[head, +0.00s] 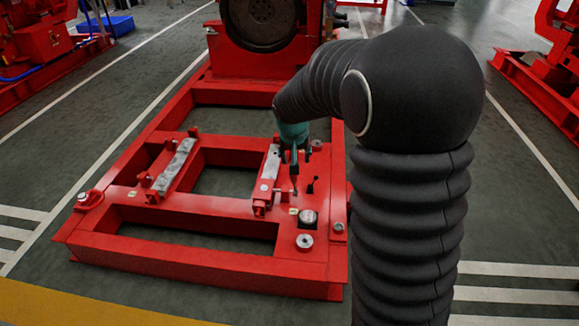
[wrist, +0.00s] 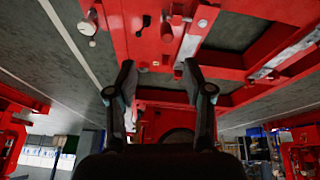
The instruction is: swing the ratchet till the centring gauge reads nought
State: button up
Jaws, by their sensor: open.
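My gripper (head: 296,160) hangs over the right side of the red base frame (head: 190,206). In the wrist view my gripper (wrist: 160,88) has its two dark fingers apart, with nothing between them but the frame beyond. A round, pale-topped metal piece (head: 308,217) sits on the frame's near right part; whether it is the centring gauge I cannot tell. I cannot pick out the ratchet for sure; my gripper and arm hide part of that area. No gauge reading is legible.
Two grey-topped bars, left (head: 175,166) and right (head: 270,165), stand on the frame. A large dark flywheel (head: 262,18) is at its far end. A round grey fitting (head: 305,241) sits near the front edge. Open floor (head: 60,120) lies left.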

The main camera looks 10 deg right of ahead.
aim_at(293, 182)
jog(key=x, duration=0.5)
jog(key=w+x, duration=0.1)
jog(key=x, duration=0.5)
jog(key=a+b+x, duration=0.1)
jog(key=x, duration=0.5)
jog(key=shift+w+d, duration=0.1)
jog(key=shift+w, duration=0.25)
grip_shut()
